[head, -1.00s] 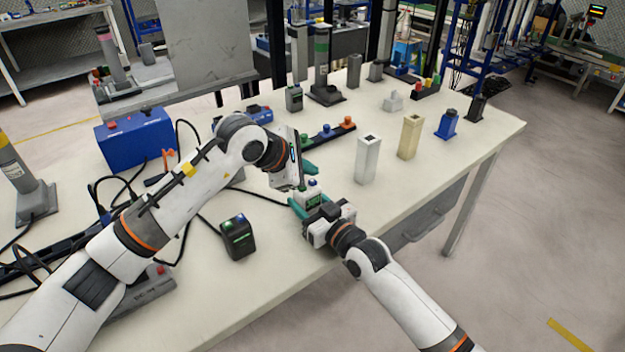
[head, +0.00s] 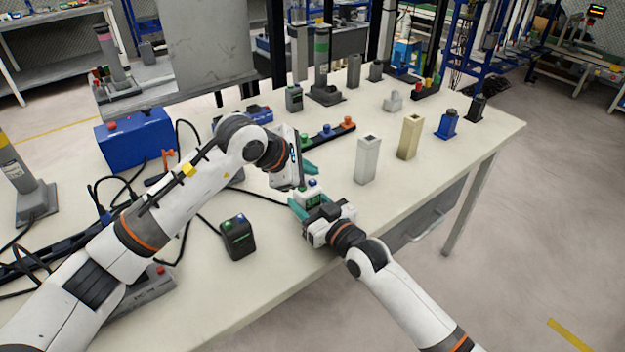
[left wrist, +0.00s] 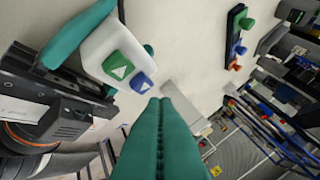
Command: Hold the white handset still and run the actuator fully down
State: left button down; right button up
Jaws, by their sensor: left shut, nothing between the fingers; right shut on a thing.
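The white handset (head: 312,197) has a green button and a blue button, each with a white arrow mark. In the left wrist view the white handset (left wrist: 108,50) is tilted, with the blue button (left wrist: 141,82) nearest my left fingers. My right gripper (head: 308,207) is shut on the handset, its teal fingers along the sides. My left gripper (left wrist: 159,100) is shut and empty, its tips just beside the blue button; contact is unclear. In the head view its tips are near the handset, partly hidden by the hand. Which column is the actuator I cannot tell.
A black handset (head: 237,237) lies to the left, with dark cables nearby. A white block (head: 367,160) and a beige block (head: 410,137) stand to the right. A grey column with a green band (head: 321,60) stands behind. The front right of the table is clear.

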pick_arm(q)
jog(key=shift+f, duration=0.1)
jog(key=shift+f, duration=0.35)
jog(key=shift+f, duration=0.5)
dwell(1.5)
dwell(2.5)
jog(key=shift+r, duration=0.95)
notch_tip(320, 180, up, 5)
dwell(0.7)
